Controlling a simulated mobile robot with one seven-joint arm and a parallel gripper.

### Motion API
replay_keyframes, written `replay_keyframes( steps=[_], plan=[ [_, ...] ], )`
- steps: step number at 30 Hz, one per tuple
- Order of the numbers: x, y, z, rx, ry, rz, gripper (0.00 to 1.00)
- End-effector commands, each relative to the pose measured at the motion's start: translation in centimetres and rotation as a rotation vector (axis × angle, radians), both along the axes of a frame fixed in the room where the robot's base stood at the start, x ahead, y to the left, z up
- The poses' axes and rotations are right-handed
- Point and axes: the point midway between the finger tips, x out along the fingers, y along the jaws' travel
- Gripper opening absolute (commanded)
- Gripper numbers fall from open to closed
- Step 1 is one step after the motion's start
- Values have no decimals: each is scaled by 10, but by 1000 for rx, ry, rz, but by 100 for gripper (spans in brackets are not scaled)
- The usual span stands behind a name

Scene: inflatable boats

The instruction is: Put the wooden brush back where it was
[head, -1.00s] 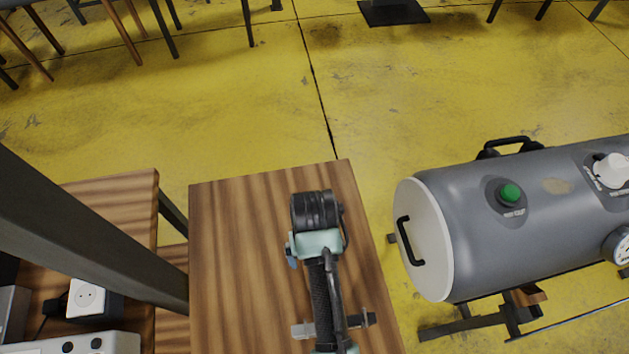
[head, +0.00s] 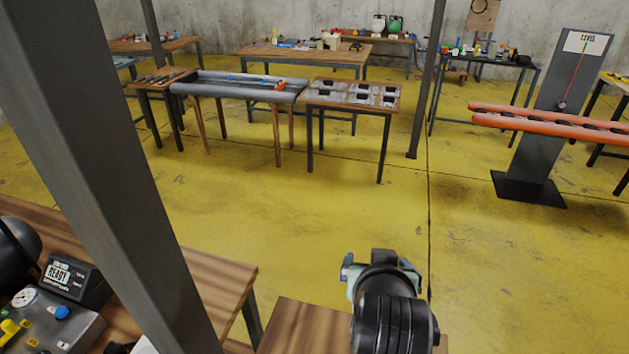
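I cannot make out the wooden brush in this view. Small dark items (head: 160,78) lie on the little wooden table at the far left, too small to identify. Part of my arm shows at the bottom, right of centre, as a black ribbed cylinder with a pale green joint, above a wooden table top (head: 290,326). My gripper's fingers are not visible, so I cannot see whether they hold anything.
A dark post (head: 110,190) cuts through the left side. A bench (head: 215,285) with a READY device (head: 72,278) is at lower left. Across open yellow floor (head: 300,215) stand a grey tube frame (head: 235,92), a table with metal plates (head: 350,95), and a LEVEL stand (head: 535,150) with orange tubes.

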Motion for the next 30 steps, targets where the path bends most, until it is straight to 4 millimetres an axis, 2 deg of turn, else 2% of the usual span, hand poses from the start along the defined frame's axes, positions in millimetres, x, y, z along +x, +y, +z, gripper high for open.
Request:
replay_keyframes(
  steps=[1,2,3,5,6,9,12,15,18,21,30],
  plan=[
    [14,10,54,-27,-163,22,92],
    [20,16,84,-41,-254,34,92],
    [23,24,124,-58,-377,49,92],
    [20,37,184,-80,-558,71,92],
    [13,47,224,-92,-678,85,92],
    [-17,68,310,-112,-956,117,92],
    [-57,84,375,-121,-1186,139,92],
    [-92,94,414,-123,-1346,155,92],
    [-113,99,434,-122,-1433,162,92],
    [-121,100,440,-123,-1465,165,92],
    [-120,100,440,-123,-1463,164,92]
  ],
)
